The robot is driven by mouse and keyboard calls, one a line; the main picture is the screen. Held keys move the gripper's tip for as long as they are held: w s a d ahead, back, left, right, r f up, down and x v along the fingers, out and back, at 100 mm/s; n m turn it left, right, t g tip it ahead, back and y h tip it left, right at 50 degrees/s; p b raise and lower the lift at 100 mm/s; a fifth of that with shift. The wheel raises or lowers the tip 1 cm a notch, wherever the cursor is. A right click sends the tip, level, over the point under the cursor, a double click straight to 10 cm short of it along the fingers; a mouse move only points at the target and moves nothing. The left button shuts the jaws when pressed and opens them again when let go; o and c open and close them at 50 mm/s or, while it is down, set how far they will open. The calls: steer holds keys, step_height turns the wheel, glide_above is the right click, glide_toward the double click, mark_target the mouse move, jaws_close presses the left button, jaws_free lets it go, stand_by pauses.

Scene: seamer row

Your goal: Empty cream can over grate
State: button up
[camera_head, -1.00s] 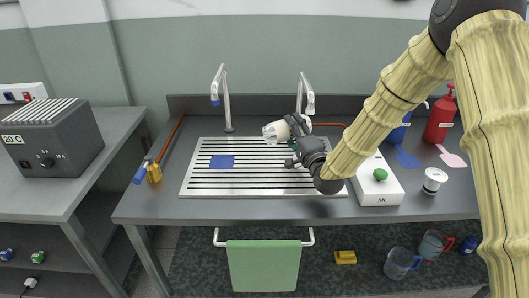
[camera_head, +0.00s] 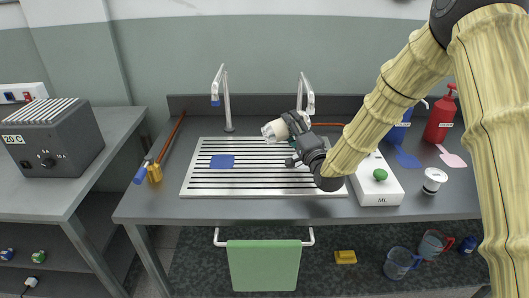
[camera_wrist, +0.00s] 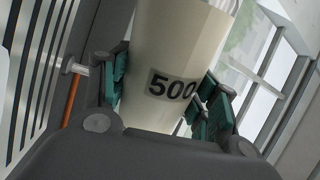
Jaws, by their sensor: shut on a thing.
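A cream can (camera_head: 276,130) is held in my gripper (camera_head: 291,129) above the back right part of the slotted metal grate (camera_head: 240,178). The can lies tilted on its side, with its open end pointing left in the head view. In the wrist view the cream can (camera_wrist: 165,60) stands between green finger pads, and a label on it reads 500. My gripper (camera_wrist: 165,90) is shut on it, with pads touching both sides. The inside of the can is hard to make out; its opening looks pale. No pouring stream shows.
A blue patch (camera_head: 222,161) lies on the grate. Two taps (camera_head: 227,100) stand behind it. A white box (camera_head: 377,186) marked M1 with a green knob sits right of the grate, near a white jar (camera_head: 433,180). A red bottle (camera_head: 441,117) stands at the back right.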

steer(key=shift+w+d+f+m+h, duration=0.1)
steer(key=shift+d+f+m+h, duration=0.1)
steer(key=shift+f+m, duration=0.35)
steer(key=shift+w+d+f+m+h, duration=0.1)
steer(key=shift+d+f+m, duration=0.1)
steer(key=shift+f+m, duration=0.35)
steer(key=m, duration=0.2)
steer(key=shift+w+d+r+m+h, duration=0.1)
steer(key=shift+d+r+m+h, duration=0.1)
steer(key=shift+m+h, duration=0.1)
steer(key=shift+f+m, duration=0.1)
steer(key=shift+m, duration=0.2)
